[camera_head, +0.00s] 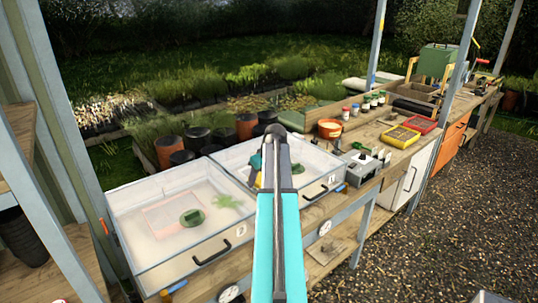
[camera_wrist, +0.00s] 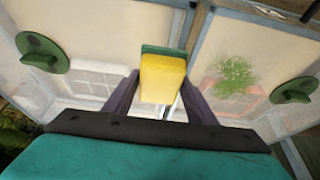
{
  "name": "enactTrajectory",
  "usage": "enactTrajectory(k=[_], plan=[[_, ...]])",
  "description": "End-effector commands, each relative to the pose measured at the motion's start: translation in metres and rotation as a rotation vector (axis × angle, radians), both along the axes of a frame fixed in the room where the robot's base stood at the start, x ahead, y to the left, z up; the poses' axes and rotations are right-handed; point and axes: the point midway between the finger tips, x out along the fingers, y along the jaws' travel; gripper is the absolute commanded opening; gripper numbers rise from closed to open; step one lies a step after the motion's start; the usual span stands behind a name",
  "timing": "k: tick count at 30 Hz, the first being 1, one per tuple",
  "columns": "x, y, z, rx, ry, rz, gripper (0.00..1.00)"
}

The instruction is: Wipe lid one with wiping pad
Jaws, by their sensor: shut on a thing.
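My gripper (camera_head: 264,172) is shut on the wiping pad, a yellow block with a green layer. The pad (camera_wrist: 163,80) sits between the dark fingers in the wrist view; only a sliver shows in the head view (camera_head: 257,163), beside my arm. Two clear lids top pale boxes side by side: the left lid (camera_head: 150,205) and the right lid (camera_head: 225,157). My gripper is over the right lid, near its left side. I cannot read which is lid one, nor tell whether the pad touches glass. Each lid carries a green disc, as in the wrist view (camera_wrist: 42,53).
Black handles (camera_head: 212,254) are on the box fronts. A plant (camera_head: 228,201) shows under the left lid. To the right, the bench holds an orange pot (camera_head: 329,128), several small jars, a metal device (camera_head: 362,164) and yellow (camera_head: 399,137) and red trays. Dark pots stand behind the boxes.

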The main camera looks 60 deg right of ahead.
Motion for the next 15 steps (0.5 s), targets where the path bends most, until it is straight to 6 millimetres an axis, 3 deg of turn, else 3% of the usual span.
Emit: enactTrajectory(k=[15], plan=[[0.006,0.005,0.049,0.001,0.0,0.008,0.3]])
